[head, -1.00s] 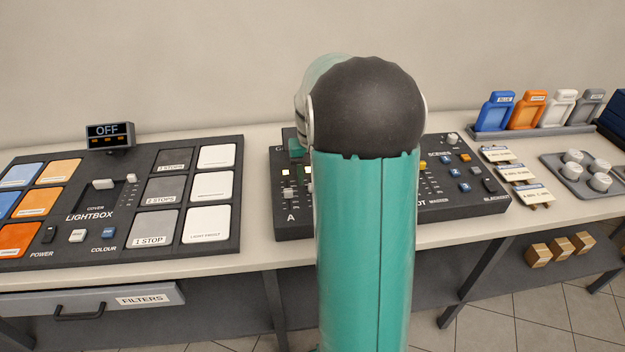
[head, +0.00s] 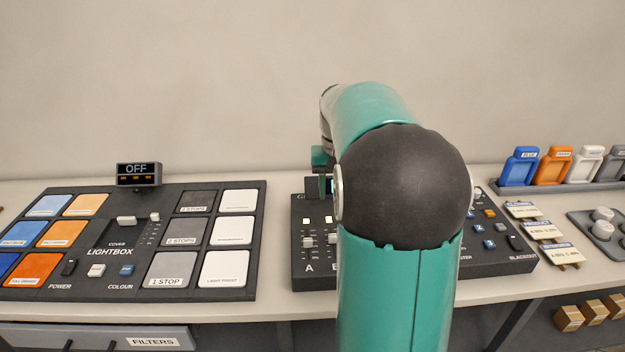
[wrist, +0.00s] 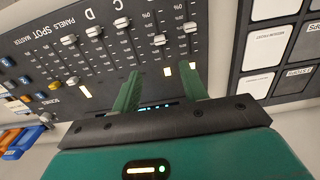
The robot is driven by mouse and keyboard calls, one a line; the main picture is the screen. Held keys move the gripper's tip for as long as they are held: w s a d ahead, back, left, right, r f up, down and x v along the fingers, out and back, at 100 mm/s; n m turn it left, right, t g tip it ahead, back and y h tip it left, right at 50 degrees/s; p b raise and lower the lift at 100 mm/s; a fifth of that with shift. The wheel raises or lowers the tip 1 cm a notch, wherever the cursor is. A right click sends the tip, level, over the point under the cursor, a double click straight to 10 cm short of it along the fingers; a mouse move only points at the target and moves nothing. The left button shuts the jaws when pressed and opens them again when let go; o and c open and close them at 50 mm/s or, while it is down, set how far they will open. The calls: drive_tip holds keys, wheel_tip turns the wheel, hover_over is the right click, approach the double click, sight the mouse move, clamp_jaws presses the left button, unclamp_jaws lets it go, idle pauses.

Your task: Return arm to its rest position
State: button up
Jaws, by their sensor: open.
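My gripper (wrist: 162,92) is open and empty in the wrist view. Its two green fingers stand apart over the dark fader console (wrist: 100,48), with several white fader knobs beyond the fingertips. I cannot tell its exact height over the console. In the head view my teal arm rises in front of the console (head: 500,262) and hides its middle. Only a small green part of the hand shows left of the arm's dark joint; the fingertips are hidden there.
The lightbox panel (head: 112,245) lies on the table to the left, its small display (head: 138,175) reading OFF. To the right are labelled wooden pieces (head: 541,230), a rack of coloured holders (head: 553,168) and a tray with white knobs (head: 602,230). The wall behind is bare.

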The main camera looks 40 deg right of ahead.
drive_tip(key=shift+a, duration=0.1)
drive_tip(key=s+a+r+n+t, duration=0.1)
drive_tip(key=s+a+r+n, duration=0.1)
drive_tip(key=a, duration=0.6)
drive_tip(key=s+a+r+n+t, duration=0.1)
drive_tip(key=s+a+r, duration=0.15)
drive_tip(key=a, duration=0.65)
drive_tip(key=s+a+f+n+t, duration=0.3)
drive_tip(key=s+a, duration=0.8)
drive_tip(key=a, duration=0.2)
drive_tip(key=shift+f+n+t, duration=0.25)
drive_tip(key=shift+n+t, duration=0.05)
drive_tip(key=shift+n, duration=0.1)
drive_tip(key=shift+c, duration=0.8)
drive_tip(key=shift+d, duration=0.2)
